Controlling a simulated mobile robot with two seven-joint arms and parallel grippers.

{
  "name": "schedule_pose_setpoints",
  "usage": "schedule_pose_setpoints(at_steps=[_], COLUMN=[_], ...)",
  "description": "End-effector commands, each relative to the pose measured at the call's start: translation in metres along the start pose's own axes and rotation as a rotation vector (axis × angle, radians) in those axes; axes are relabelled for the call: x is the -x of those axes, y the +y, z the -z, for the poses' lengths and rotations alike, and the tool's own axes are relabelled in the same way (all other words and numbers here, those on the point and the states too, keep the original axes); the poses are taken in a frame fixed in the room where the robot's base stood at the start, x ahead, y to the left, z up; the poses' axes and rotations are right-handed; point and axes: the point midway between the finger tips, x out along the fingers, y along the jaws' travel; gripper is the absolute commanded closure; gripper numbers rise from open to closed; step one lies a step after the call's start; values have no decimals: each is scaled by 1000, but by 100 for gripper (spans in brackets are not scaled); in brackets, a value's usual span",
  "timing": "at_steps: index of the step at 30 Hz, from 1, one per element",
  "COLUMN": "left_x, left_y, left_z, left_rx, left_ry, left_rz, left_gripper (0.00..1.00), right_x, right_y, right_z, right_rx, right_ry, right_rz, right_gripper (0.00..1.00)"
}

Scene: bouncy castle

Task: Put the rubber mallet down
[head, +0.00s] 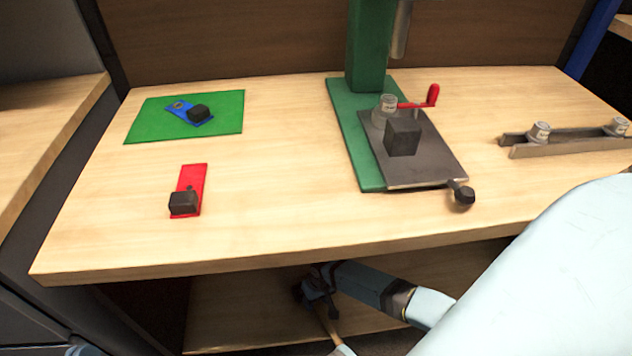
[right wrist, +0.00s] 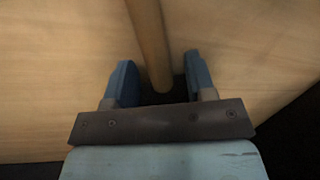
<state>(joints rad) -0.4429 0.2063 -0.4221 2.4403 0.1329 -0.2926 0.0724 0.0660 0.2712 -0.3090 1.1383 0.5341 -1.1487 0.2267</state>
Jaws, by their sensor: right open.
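My right gripper (head: 318,283) is below the table top, over a lower wooden shelf. It is open, with dark blue fingers. In the right wrist view, the wooden handle (right wrist: 150,42) of what looks like the rubber mallet runs from the top edge down to the gap between the open fingers (right wrist: 160,82). A thin wooden handle also shows below the gripper in the head view (head: 328,324). I cannot make out the mallet's head, and whether the fingers touch the handle is unclear. My left gripper is not seen.
The lower shelf (head: 235,315) has bare room left of my gripper. The table top (head: 270,210) overhangs it. On top stand a green press (head: 345,150) with a dark block (head: 403,137), a green mat (head: 225,115), a red plate (head: 192,177) and a metal rail (head: 575,145).

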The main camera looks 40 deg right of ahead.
Motion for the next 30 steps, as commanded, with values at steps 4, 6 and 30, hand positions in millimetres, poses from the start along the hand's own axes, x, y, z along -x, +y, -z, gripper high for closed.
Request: schedule_pose_setpoints(at_steps=[4, 6, 30], left_x=[0, 1, 11], left_y=[4, 4, -20], left_z=[23, 30, -11], left_rx=[-4, -7, -42], left_ry=[62, 79, -136], left_rz=[5, 11, 108], left_gripper=[100, 100, 100], right_x=[32, 48, 116], right_y=[0, -1, 0], right_z=[0, 0, 0], right_rx=[1, 1, 0], right_ry=[1, 1, 0], right_rz=[-1, 0, 0], right_gripper=[50, 50, 50])
